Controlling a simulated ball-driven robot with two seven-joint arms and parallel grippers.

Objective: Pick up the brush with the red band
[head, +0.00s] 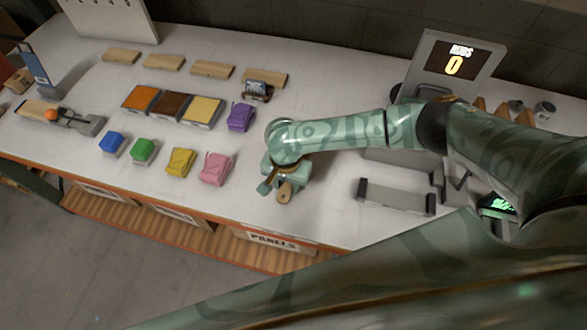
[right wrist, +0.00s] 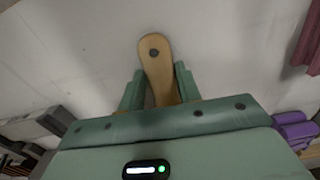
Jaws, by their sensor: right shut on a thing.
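My right gripper (head: 277,184) is low over the front part of the white table, right of the pink pouch. It is shut on a wooden brush handle (head: 285,192). In the right wrist view the rounded handle end (right wrist: 155,52), with a dark hole, sticks out past the fingers (right wrist: 158,82). The rest of the brush is hidden by the gripper, and no red band shows. I cannot tell whether the brush touches the table. My left gripper is not in view.
Blue, green, yellow and pink (head: 216,168) pouches lie left of the gripper, with a purple one (head: 240,117) behind. Trays of orange, brown and yellow (head: 203,110) powder stand farther back. A grey device (head: 397,195) stands right.

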